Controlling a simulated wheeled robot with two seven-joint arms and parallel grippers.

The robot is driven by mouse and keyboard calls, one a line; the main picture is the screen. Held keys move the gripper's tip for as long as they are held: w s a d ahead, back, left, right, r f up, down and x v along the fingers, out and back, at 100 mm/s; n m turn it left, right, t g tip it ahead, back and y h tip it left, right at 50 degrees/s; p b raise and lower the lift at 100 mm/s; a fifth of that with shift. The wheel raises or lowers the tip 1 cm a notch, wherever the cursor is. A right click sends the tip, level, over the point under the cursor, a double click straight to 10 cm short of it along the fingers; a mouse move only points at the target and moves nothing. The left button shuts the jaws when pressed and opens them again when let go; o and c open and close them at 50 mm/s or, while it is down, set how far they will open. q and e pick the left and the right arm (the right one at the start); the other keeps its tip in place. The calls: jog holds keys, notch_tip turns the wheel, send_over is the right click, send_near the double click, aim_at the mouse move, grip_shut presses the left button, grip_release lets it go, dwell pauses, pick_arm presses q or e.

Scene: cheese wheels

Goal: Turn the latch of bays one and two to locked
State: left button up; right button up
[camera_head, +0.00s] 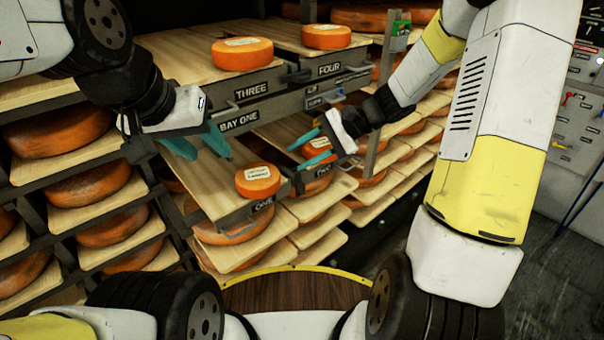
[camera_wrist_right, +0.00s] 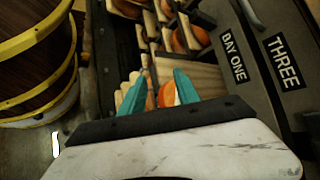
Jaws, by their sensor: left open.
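The BAY ONE label (camera_head: 239,121) is on the grey rail below the board marked THREE (camera_head: 252,91); both labels also show in the right wrist view, BAY ONE (camera_wrist_right: 234,57) among them. My left gripper (camera_head: 199,146) is open and empty, its teal fingers apart over the board marked ONE, just left of the BAY ONE label. My right gripper (camera_head: 312,149) is open, its teal fingers apart near the board marked TWO; in the right wrist view its fingers (camera_wrist_right: 158,88) frame a distant orange wheel. A dark fitting (camera_head: 298,76) sits between THREE and FOUR; I cannot tell whether it is a latch or its setting.
A cheese wheel (camera_head: 258,180) stands on the pulled-out board ONE. Two more, a left one (camera_head: 242,53) and a right one (camera_head: 326,37), stand on the upper boards. Racks of wheels fill the left and lower shelves. A wall panel with small tools (camera_head: 580,125) is at right.

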jog(key=w+f+m+t+y, duration=0.2)
jog(key=w+f+m+y, duration=0.25)
jog(key=w+f, duration=0.3)
jog(key=m+t+h, duration=0.4)
jog(key=m+t, duration=0.8)
jog(key=m, duration=0.4)
send_near(304, 189)
jog(key=x, duration=1)
jog(key=shift+w, duration=0.2)
grip_shut()
